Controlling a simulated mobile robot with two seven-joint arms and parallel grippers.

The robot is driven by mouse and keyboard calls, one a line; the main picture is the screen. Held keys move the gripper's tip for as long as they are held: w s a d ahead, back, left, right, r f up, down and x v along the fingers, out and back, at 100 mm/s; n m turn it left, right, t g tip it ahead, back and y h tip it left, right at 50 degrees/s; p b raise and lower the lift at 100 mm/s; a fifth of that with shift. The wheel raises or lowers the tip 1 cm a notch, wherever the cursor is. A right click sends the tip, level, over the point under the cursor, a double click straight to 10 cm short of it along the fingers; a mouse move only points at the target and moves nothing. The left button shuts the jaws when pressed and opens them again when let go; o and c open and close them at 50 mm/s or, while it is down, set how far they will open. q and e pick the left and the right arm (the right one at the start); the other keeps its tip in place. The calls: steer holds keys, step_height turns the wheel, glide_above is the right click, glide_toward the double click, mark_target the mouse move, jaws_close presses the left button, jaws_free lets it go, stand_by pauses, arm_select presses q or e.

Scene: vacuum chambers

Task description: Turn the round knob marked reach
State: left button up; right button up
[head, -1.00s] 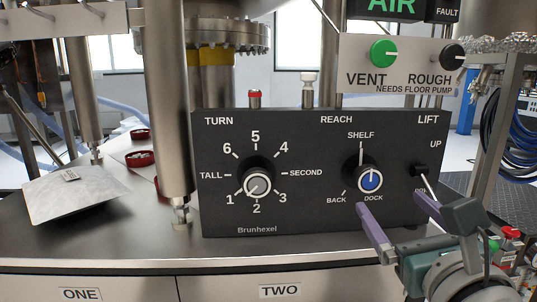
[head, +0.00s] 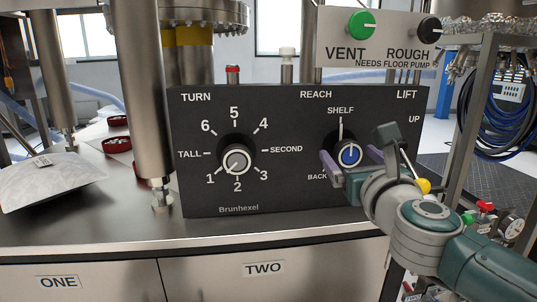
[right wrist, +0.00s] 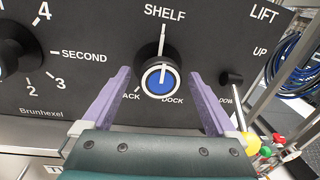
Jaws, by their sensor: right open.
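The reach knob (head: 349,155) is a round black knob with a blue cap and a white pointer line, on the black panel (head: 205,190) under the word REACH. In the right wrist view the knob (right wrist: 160,80) shows below SHELF, with its pointer line up toward SHELF. My right gripper (head: 352,162) is open, its two purple fingers to the left and right of the knob. In the right wrist view the fingers (right wrist: 160,95) stand apart from the knob, with a gap on each side. My left gripper is not in view.
The turn knob (head: 237,160) is left of the reach knob. The lift lever (right wrist: 231,78) is close to the right finger. A yellow ball (head: 423,186) shows at the lever's lower end. The green vent knob (head: 361,24) and black rough knob (head: 429,30) are above.

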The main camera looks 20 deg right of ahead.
steer(key=c, duration=1.4)
steer(key=shift+o, duration=0.2)
steer(key=shift+n, duration=0.3)
